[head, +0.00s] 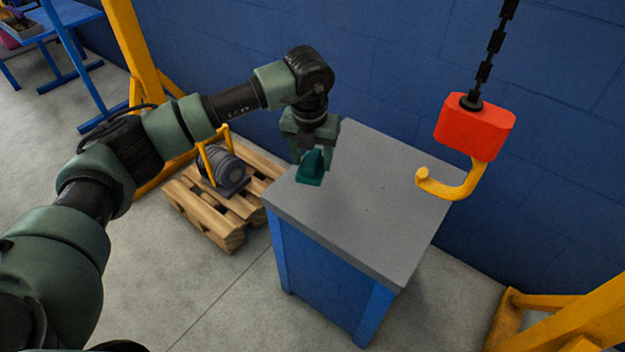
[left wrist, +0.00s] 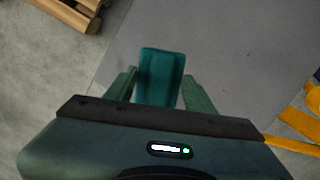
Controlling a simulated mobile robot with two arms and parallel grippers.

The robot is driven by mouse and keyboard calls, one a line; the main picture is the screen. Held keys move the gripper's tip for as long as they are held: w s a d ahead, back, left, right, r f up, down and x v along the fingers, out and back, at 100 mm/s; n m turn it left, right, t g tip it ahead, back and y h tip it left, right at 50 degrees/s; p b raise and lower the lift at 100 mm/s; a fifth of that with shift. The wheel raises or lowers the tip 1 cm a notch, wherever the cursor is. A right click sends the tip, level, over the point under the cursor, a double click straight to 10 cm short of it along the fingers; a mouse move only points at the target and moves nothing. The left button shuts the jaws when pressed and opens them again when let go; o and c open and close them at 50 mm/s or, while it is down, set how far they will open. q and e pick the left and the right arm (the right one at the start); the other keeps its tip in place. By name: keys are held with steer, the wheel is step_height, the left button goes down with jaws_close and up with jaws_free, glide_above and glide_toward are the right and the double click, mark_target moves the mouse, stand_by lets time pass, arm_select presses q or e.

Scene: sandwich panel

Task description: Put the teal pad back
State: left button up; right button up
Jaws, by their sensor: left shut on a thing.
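The teal pad (head: 311,168) is a small dark teal block with a raised part. My left gripper (head: 310,155) points down and is shut on it, over the left back part of the grey tabletop (head: 365,215). In the left wrist view the pad (left wrist: 161,75) sits between the two fingers of the left gripper (left wrist: 160,88). Whether the pad's underside touches the tabletop cannot be told. My right gripper is not in view.
A yellow hook with a red block (head: 475,127) hangs on a chain over the table's right side. A wooden pallet (head: 212,222) with a grey motor (head: 222,170) stands left of the table. The rest of the tabletop is bare. A blue wall is behind.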

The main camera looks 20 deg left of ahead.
mark_target(311, 160)
arm_select(q)
step_height(311, 160, down, 7)
steer(key=shift+r+b, duration=0.1)
steer(key=shift+b, duration=0.25)
steer(key=o, duration=1.2)
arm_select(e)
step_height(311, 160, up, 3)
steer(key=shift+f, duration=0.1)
arm_select(q)
steer(key=shift+r, duration=0.3)
steer(key=r, duration=0.3)
steer(key=s+r+p, duration=0.1)
steer(key=r, duration=0.7)
steer(key=shift+s+d+r, duration=0.1)
steer(key=shift+s+r, duration=0.05)
steer(key=shift+s, duration=0.25)
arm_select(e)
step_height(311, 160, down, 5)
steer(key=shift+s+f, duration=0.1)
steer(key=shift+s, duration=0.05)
